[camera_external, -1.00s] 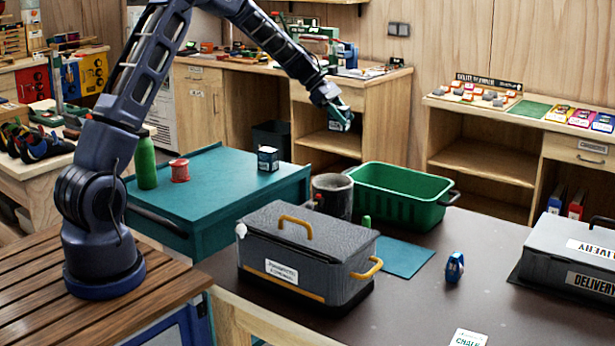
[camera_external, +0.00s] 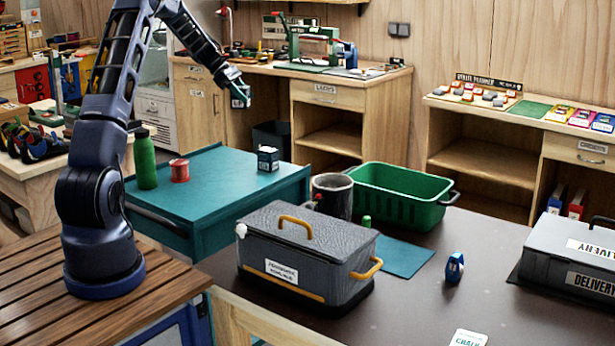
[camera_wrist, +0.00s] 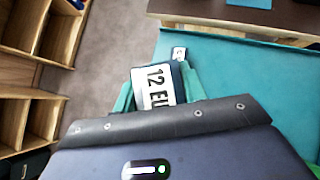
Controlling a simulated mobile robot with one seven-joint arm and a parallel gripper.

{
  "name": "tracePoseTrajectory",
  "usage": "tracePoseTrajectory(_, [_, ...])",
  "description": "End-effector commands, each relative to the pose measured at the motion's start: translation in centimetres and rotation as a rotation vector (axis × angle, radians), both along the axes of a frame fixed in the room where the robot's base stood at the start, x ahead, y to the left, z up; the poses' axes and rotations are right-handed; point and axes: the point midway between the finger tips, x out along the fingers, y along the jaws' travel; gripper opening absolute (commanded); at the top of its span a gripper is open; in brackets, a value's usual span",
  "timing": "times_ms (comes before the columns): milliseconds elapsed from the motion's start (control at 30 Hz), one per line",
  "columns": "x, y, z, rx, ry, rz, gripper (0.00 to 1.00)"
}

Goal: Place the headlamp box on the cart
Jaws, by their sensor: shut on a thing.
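My gripper (camera_external: 240,95) is high above the far side of the teal-topped cart (camera_external: 215,200). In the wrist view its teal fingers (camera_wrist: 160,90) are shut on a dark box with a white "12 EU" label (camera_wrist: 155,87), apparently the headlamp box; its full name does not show. The cart's teal top fills the right of the wrist view (camera_wrist: 250,75). The held box is in the air, apart from the cart.
On the cart stand a green bottle (camera_external: 145,160), a red spool (camera_external: 179,171) and a small dark box with a white label (camera_external: 268,158). The cart's middle and front are clear. A grey lidded case (camera_external: 310,255) and green basket (camera_external: 400,195) stand on the table beside it.

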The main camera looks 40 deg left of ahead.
Motion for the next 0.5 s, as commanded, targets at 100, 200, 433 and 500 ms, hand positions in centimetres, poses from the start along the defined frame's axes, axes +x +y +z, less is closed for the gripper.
tracePoseTrajectory(100, [-0.3, 0.8, -0.4, -0.001, 0.001, 0.004, 0.16])
tracePoseTrajectory(200, [-0.3, 0.9, -1.8, -0.003, 0.005, 0.006, 0.16])
tracePoseTrajectory(433, [-0.3, 0.9, -6.7, -0.003, 0.004, 0.006, 0.16])
tracePoseTrajectory(500, [-0.3, 0.9, -8.3, -0.003, 0.004, 0.006, 0.16])
